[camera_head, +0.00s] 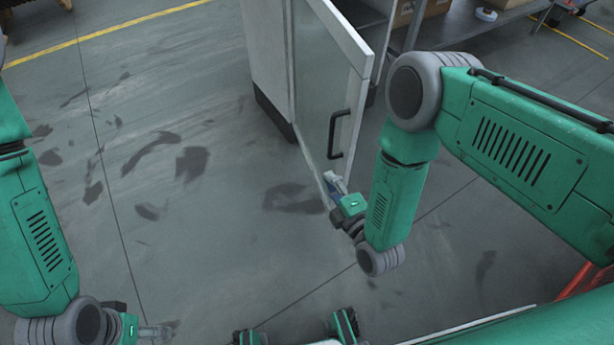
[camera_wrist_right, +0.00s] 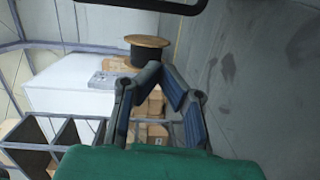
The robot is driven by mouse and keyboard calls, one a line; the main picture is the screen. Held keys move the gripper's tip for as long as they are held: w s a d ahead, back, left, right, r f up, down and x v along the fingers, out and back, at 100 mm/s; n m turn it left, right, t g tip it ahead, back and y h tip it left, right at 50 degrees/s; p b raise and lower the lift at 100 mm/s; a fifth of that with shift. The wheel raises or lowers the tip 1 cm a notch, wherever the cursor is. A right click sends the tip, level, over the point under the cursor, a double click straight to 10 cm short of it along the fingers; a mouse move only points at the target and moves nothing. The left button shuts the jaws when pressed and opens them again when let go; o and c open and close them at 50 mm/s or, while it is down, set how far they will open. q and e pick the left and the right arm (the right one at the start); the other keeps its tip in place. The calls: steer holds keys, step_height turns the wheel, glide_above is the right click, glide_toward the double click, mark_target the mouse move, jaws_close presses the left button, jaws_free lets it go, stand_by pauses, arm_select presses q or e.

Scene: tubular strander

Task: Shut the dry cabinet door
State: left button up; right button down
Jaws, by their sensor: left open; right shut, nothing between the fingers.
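The dry cabinet (camera_head: 268,55) stands upright at the top middle of the head view. Its glass door (camera_head: 325,85), with a white frame, is swung open toward me. The black door handle (camera_head: 337,135) is on the door's free edge side. My right gripper (camera_head: 332,184) is shut and empty, low by the door's free edge below the handle; contact cannot be told. Its closed blue-grey fingers show in the right wrist view (camera_wrist_right: 162,72), with a black bar, probably the handle (camera_wrist_right: 150,5), above them. My left gripper (camera_head: 165,331) is open and empty at the bottom left, away from the cabinet.
A shelf with cardboard boxes (camera_head: 420,12) stands behind the door at upper right. The right wrist view shows a wooden-topped spool (camera_wrist_right: 147,42), a white box (camera_wrist_right: 60,92) and a railing. The grey floor (camera_head: 190,110) left of the cabinet is clear.

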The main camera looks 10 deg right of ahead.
steer(key=w+a+t+b, duration=0.1)
steer(key=w+a+b, duration=0.15)
steer(key=w, duration=0.65)
arm_select(q)
steer(key=shift+s+f+p, duration=0.35)
steer(key=shift+f+p, duration=0.05)
steer(key=shift+f, duration=0.45)
arm_select(e)
steer(key=shift+d+r+n, duration=0.2)
steer(key=shift+d+n, duration=0.2)
steer(key=shift+d, duration=1.35)
arm_select(q)
steer(key=shift+f, duration=0.1)
